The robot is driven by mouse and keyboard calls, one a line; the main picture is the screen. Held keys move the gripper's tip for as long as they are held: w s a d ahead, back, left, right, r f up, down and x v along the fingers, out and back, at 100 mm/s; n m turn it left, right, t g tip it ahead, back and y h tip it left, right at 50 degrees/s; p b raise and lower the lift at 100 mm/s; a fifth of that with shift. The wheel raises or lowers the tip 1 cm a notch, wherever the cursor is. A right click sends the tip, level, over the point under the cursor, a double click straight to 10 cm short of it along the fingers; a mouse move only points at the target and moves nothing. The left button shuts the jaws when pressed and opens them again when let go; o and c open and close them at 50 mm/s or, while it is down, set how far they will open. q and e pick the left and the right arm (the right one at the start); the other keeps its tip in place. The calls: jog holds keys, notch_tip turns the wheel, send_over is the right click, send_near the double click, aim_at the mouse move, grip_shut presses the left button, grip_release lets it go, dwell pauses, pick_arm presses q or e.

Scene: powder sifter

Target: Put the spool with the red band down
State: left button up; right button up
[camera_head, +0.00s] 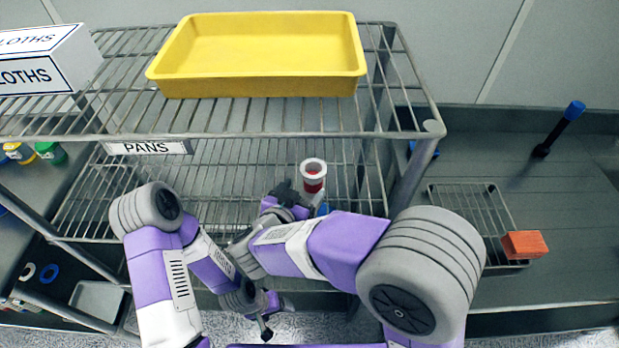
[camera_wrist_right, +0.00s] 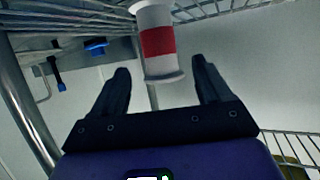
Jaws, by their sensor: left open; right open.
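The white spool with the red band (camera_head: 313,176) stands upright at the lower wire shelf (camera_head: 215,180), below the yellow pan. In the right wrist view the spool (camera_wrist_right: 157,42) shows just ahead of my fingers, its lower flange between the fingertips. My right gripper (camera_head: 304,195) is open, its fingers (camera_wrist_right: 160,75) apart on either side of the spool, with a visible gap on each side. Whether the spool's base rests on the wires is hard to see behind the gripper. My left gripper (camera_head: 274,320) is open and empty, low in front of the rack.
A yellow pan (camera_head: 260,84) sits on the upper shelf, with a white cloths box (camera_head: 45,60) at left. A rack post (camera_head: 415,175) stands right of the spool. On the right counter are a small wire rack (camera_head: 465,210), an orange block (camera_head: 525,244) and a blue-ended tool (camera_head: 560,127).

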jog(key=shift+p+v, duration=0.45)
jog(key=shift+v, duration=1.85)
